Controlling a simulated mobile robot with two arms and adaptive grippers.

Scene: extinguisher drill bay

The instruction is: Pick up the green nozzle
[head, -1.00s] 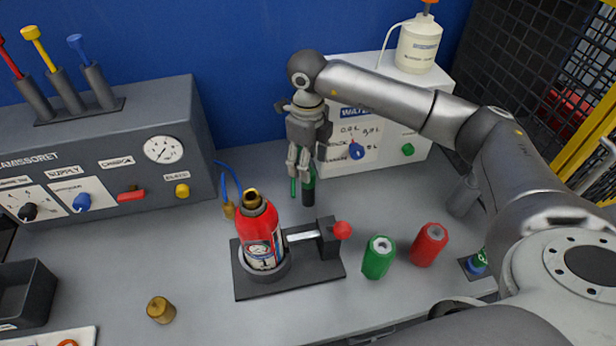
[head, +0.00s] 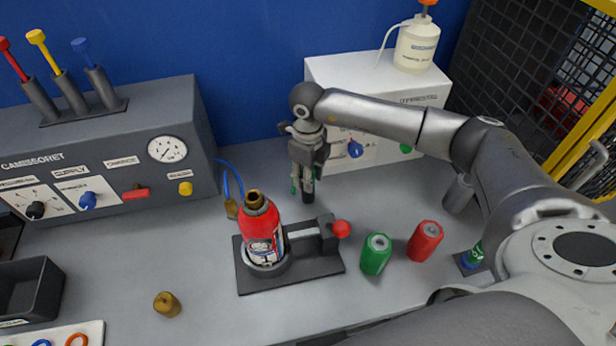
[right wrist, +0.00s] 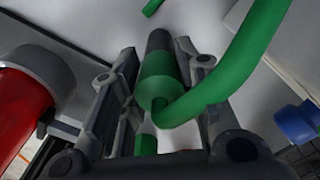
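The green nozzle (right wrist: 158,72) has a dark tip and a green hose (right wrist: 240,70) curving off it in the right wrist view. My right gripper (right wrist: 157,54) has its fingers apart, one on each side of the nozzle. A gap shows between the nozzle and the left finger; contact on the right side is unclear. In the head view my right gripper (head: 304,182) points down at the back of the bench, behind the red extinguisher bottle. It mostly hides the nozzle there, leaving the dark tip (head: 308,197) below the fingers. My left gripper is out of view.
The red bottle (head: 262,232) stands in a dark clamp fixture (head: 305,266) close in front. A green can (head: 376,254) and a red can (head: 425,241) stand to the right. A white panel box (head: 330,73) is behind. A brass fitting (head: 167,304) lies front left.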

